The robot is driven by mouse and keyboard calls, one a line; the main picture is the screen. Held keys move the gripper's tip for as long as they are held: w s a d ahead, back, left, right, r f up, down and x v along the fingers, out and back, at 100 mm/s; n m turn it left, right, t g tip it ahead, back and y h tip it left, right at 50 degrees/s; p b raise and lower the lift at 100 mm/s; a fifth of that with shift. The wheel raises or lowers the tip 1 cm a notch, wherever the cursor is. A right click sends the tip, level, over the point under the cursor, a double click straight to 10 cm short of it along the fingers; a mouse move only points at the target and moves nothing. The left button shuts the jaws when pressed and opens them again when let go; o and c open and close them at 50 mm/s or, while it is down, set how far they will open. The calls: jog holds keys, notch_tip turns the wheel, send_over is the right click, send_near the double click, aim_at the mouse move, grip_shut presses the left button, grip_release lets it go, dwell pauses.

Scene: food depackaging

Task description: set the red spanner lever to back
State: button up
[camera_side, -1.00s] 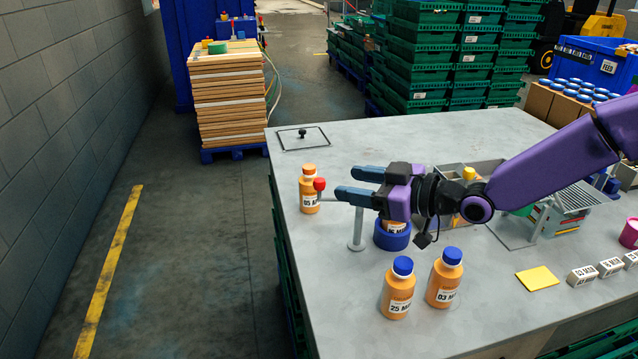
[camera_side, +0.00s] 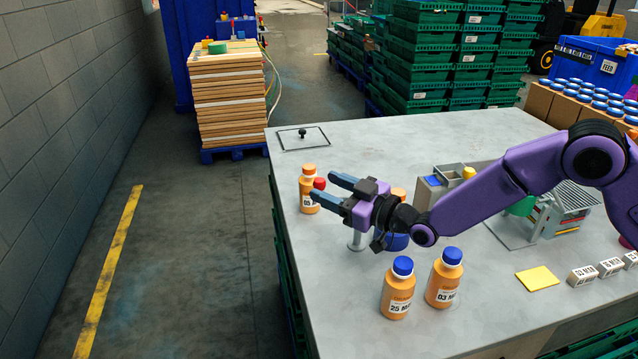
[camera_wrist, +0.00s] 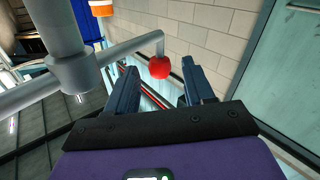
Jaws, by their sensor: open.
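The red spanner lever shows as a red ball (camera_side: 319,184) on a thin grey arm, held by a grey post (camera_side: 357,240) on the table. In the wrist view the red ball (camera_wrist: 159,68) hangs at the end of the bent grey rod (camera_wrist: 135,45), between and just beyond my fingertips. My gripper (camera_side: 322,187) is open, its blue fingers pointing left toward the ball. The wrist view also shows my gripper (camera_wrist: 160,80) with its fingers apart and nothing clamped. Most of the lever arm is hidden behind my gripper in the side view.
An orange bottle (camera_side: 307,205) stands right behind the ball. Two blue-capped bottles, one left (camera_side: 398,290) and one right (camera_side: 445,280), stand in front of my arm. A blue ring (camera_side: 398,242) and another bottle are partly hidden behind it. The back left tabletop (camera_side: 350,140) is mostly clear.

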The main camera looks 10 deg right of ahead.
aim_at(325, 186)
jog(key=shift+x, duration=1.6)
grip_shut()
